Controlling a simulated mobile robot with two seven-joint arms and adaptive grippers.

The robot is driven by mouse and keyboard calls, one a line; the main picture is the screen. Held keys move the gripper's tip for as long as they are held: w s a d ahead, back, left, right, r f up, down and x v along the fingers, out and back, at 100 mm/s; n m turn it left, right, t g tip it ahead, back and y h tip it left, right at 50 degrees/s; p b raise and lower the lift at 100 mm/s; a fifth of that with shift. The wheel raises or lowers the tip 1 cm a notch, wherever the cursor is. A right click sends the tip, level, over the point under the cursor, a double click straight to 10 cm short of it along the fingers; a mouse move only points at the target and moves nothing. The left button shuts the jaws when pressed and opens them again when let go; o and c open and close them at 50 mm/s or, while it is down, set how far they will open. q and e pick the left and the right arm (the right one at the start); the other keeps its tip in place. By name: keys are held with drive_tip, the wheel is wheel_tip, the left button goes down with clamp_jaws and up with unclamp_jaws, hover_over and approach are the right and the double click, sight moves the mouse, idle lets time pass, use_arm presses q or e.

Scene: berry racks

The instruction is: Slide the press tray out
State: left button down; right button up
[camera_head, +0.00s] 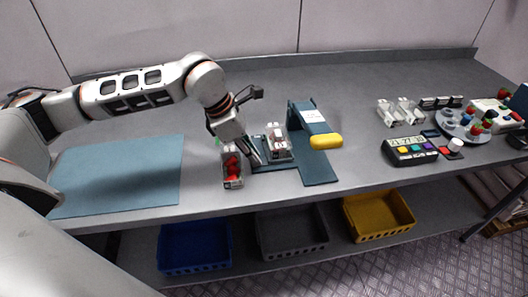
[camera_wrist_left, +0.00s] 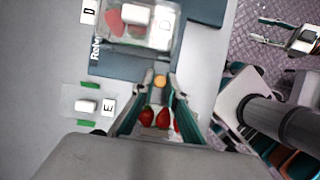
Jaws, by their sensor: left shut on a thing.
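The press (camera_head: 303,112) is a blue-grey frame with a yellow handle (camera_head: 325,141) sticking out toward the front. The press tray (camera_head: 268,165) is a flat dark blue plate at its left side, with a clear box (camera_head: 278,143) on it; the plate (camera_wrist_left: 115,62) and the box with red pieces (camera_wrist_left: 138,22) also show in the wrist view. My left gripper (camera_head: 257,163) reaches down at the tray's left end. In the wrist view its fingers (camera_wrist_left: 158,84) are shut on a small orange knob (camera_wrist_left: 160,80). My right gripper (camera_wrist_left: 268,32) is open and empty over the floor, in the wrist view.
A clear box with strawberries (camera_head: 232,168) stands just left of the tray, close to my left gripper. A blue mat (camera_head: 120,175) lies at left. A button box (camera_head: 410,151), clear boxes (camera_head: 400,112) and a round plate (camera_head: 462,124) are at right. Bins (camera_head: 195,247) sit below.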

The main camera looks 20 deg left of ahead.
use_arm(q)
drive_tip(key=shift+a, duration=0.15)
drive_tip(key=c, duration=2)
unclamp_jaws()
drive_tip(key=shift+c, duration=0.2)
drive_tip(key=shift+s+a, duration=0.1)
drive_tip(key=shift+s, duration=0.05)
drive_tip(key=shift+r, duration=0.2)
drive_tip(key=v, duration=1.1)
drive_tip(key=shift+r, duration=0.35)
drive_tip(key=shift+s, duration=0.1)
